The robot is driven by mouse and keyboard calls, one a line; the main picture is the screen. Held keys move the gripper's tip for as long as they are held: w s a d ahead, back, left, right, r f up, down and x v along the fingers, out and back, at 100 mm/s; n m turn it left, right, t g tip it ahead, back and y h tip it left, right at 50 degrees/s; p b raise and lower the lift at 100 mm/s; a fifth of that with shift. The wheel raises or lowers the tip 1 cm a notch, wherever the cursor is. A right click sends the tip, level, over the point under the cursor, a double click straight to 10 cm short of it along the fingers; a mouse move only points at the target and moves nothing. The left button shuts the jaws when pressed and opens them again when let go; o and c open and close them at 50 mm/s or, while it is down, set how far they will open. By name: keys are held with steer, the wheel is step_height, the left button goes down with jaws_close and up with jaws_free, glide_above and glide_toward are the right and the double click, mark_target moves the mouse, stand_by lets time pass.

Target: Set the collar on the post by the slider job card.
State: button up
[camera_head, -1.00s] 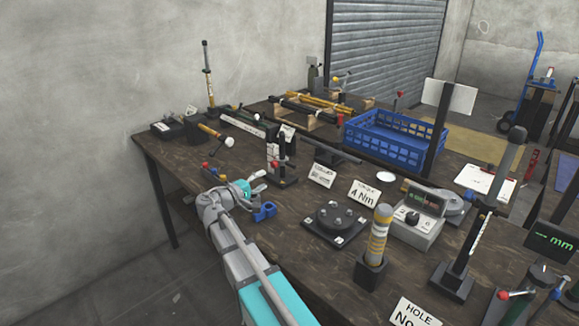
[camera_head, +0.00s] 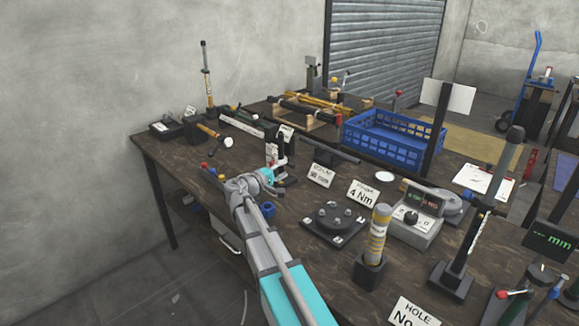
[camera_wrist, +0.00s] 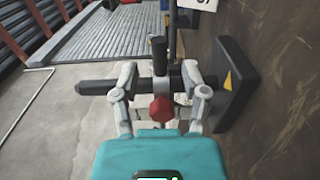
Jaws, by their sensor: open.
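My gripper (camera_head: 270,178) is at the small upright press (camera_head: 287,160) near the table's left part. In the wrist view my gripper (camera_wrist: 160,75) is open, with its two fingers apart on either side of a red knob (camera_wrist: 160,108) and a black upright stem (camera_wrist: 160,57). I cannot tell whether either finger touches them. A black bar (camera_wrist: 95,87) runs crosswise behind the fingers. A small blue ring-like part (camera_head: 268,210) lies on the table just right of my wrist; I cannot tell whether it is the collar. No card reads clearly as the slider card.
A card (camera_head: 320,175), a 4 Nm card (camera_head: 362,193) and a HOLE card (camera_head: 415,313) stand on the table. A round black fixture (camera_head: 334,222), a striped post (camera_head: 378,235) and a tall black stand (camera_head: 472,240) stand to the right. A blue crate (camera_head: 395,140) is behind.

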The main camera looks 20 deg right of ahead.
mark_target(290, 165)
steer(key=shift+x, duration=1.9)
steer(key=shift+c, duration=0.2)
jaws_close()
